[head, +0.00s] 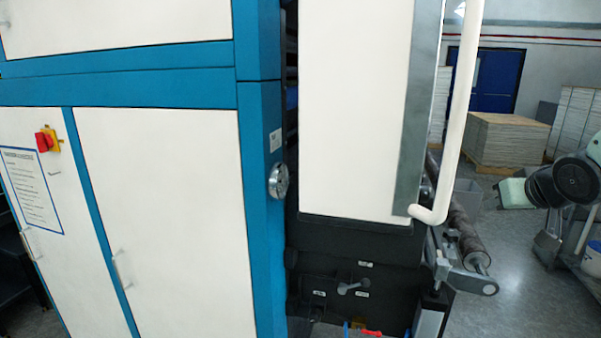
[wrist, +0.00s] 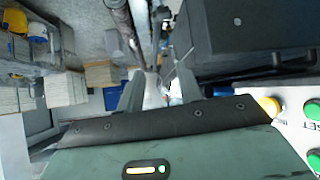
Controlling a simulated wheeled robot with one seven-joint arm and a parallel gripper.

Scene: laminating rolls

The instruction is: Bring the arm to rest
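My gripper (wrist: 158,88) shows in the wrist view, with a grey-green body, a dark plate and a lit status light. Its two dark fingers stand apart with a gap between them, and I see nothing held there. In the head view a grey-green jointed part with a dark round cap is at the right edge; it looks like part of my arm. I cannot make out the fingers in the head view.
A blue-and-white cabinet (head: 160,200) fills the head view's left. A white machine panel (head: 352,110) with a white bar (head: 461,110) stands right of it, near a roller (head: 466,235). A panel with green buttons (wrist: 312,109) is close at the wrist view's right. Stacked sheets (head: 508,140) stand behind.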

